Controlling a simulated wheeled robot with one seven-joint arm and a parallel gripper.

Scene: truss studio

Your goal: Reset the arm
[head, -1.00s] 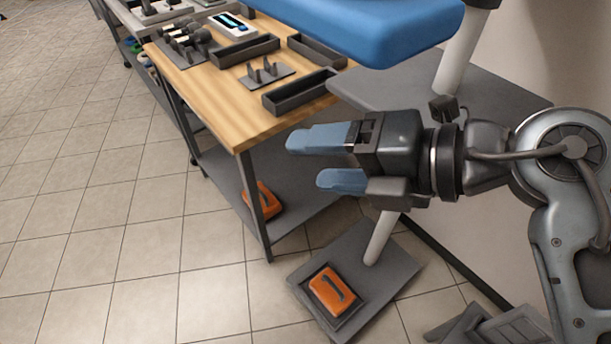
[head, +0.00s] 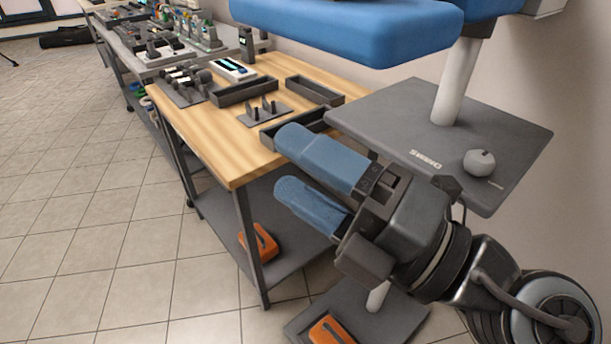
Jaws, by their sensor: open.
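My gripper (head: 296,172) shows in the head view at the centre right, with two blue fingers spread apart and nothing between them. It points up and to the left, in front of the right end of the wooden workbench (head: 215,145). My arm runs from it down to the lower right corner of the picture.
Dark trays (head: 315,90), a pegged plate (head: 262,111) and a white device with a screen (head: 233,69) lie on the bench. A grey stand shelf (head: 400,115) with a knob (head: 479,162) is close behind my gripper, under a blue pad (head: 350,30). Tiled floor (head: 80,230) is clear at left.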

